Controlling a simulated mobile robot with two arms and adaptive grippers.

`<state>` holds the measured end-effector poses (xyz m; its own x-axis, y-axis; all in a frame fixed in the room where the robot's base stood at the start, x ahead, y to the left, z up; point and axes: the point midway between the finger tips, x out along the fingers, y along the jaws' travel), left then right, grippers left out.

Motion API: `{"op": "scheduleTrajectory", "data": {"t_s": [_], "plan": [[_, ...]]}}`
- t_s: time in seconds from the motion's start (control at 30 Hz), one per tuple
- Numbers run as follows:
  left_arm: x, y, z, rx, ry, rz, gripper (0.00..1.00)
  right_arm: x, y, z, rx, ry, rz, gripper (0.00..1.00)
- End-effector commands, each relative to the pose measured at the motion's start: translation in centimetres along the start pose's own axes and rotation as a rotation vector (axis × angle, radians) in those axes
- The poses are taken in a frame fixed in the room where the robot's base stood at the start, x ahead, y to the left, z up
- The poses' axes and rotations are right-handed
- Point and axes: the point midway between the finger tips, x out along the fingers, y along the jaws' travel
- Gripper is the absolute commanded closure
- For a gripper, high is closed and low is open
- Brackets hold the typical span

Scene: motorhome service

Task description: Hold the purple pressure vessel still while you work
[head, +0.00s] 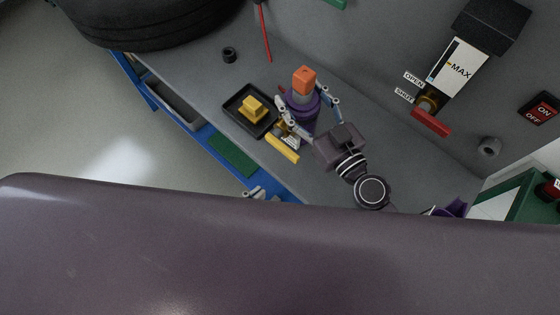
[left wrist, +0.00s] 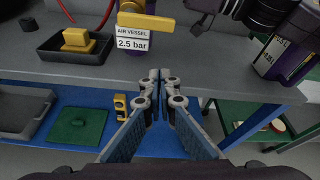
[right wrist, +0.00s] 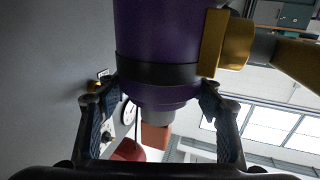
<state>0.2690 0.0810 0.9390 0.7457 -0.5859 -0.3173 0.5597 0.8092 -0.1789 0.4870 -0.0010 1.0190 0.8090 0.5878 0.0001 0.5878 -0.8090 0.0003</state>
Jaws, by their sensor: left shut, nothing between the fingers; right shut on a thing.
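The purple pressure vessel (head: 301,108) stands on the grey bench with an orange block-like top (head: 304,80). My right gripper (head: 309,104) has its fingers on either side of it. In the right wrist view the vessel (right wrist: 157,35) has a dark band, and the fingers flank its narrower end. A yellow lever (head: 282,149) sits at the vessel's near side; it also shows in the left wrist view (left wrist: 140,21) above a label reading AIR VESSEL 2.5 bar (left wrist: 132,38). My left gripper (left wrist: 160,92) is shut and empty before the bench edge, apart from the vessel, partly hidden in the head view.
A black tray (head: 233,102) with a yellow block (head: 253,106) is left of the vessel. A black cap (head: 229,55), a red rod (head: 265,35) and a tire (head: 150,25) lie behind. A red-handled valve (head: 430,122) is at the right. A green pad (head: 232,155) lies below the bench.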

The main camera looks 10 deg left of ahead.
Motion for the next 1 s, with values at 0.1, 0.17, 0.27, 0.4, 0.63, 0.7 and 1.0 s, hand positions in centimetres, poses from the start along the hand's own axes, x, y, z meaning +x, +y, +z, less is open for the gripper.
{"op": "scheduleTrajectory", "data": {"t_s": [0.1,0.17,0.27,0.4,0.63,0.7,1.0], "plan": [[-0.1,0.6,0.2,0.128,0.007,0.024,1.0,0.0,0.1,0.0,-0.001,-0.001,0.001,0.77],[-0.1,0.7,0.2,0.164,0.009,0.03,1.0,0.0,0.1,0.0,-0.001,-0.001,0.001,0.77],[-0.1,0.8,0.2,0.185,0.01,0.034,1.0,0.0,0.1,0.0,-0.001,-0.001,0.001,0.77],[-0.1,0.8,0.2,0.184,0.011,0.033,1.0,0.0,0.1,0.1,-0.001,-0.001,0.001,0.77],[0.2,0.8,0.3,0.182,0.009,0.031,1.0,0.0,0.1,0.1,-0.001,-0.001,0.001,0.77],[0.7,0.8,0.4,0.182,0.006,0.029,1.0,0.0,0.1,0.1,-0.001,-0.001,0.001,0.77],[3.6,0.9,0.3,0.181,0.005,0.03,1.0,0.0,0.1,0.1,-0.001,-0.001,0.001,0.77]]}}
